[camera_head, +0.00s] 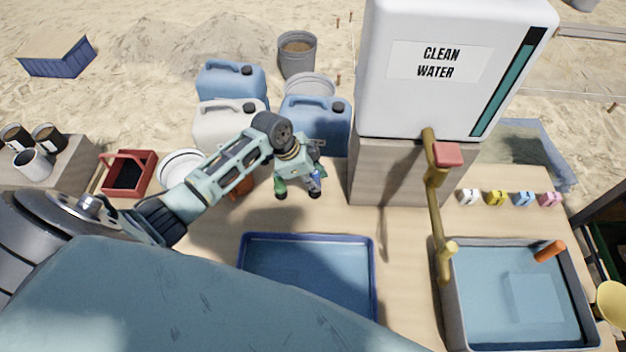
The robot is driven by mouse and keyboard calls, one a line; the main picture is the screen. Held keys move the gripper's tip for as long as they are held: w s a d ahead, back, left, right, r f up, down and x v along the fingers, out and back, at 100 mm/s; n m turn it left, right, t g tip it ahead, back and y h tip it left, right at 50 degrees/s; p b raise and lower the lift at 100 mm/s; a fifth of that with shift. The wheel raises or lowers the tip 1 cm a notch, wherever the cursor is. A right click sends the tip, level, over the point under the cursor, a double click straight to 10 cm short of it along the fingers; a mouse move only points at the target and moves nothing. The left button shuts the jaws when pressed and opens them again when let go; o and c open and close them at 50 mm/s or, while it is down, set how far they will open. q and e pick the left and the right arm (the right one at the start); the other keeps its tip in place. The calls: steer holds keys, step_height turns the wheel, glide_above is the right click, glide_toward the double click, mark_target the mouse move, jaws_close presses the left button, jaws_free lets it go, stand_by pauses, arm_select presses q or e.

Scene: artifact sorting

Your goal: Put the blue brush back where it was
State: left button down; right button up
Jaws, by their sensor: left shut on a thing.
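My left gripper (298,192) reaches in from the left and hangs over the back of the table, behind the blue-rimmed tray. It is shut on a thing. A small blue part, apparently the blue brush (315,181), shows beside its right finger; most of it is hidden by the gripper. I cannot tell if it touches the table. My right gripper is not in view.
A blue-rimmed tray (376,270) lies in front. The white water tank (445,100) on its stand is close on the right, with a tap and a sink (455,310). Blue jerrycans (320,125) stand behind. Several small coloured objects (496,198) line the right.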

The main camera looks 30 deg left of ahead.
arm_select(q)
steer(key=shift+f, duration=0.6)
steer(key=c, duration=1.5)
jaws_free()
steer(key=shift+f, duration=0.15)
steer(key=shift+r, duration=0.25)
steer(key=v, duration=1.1)
steer(key=shift+s+a+r, duration=0.1)
steer(key=shift+s+r, duration=0.05)
steer(key=shift+r, duration=0.2)
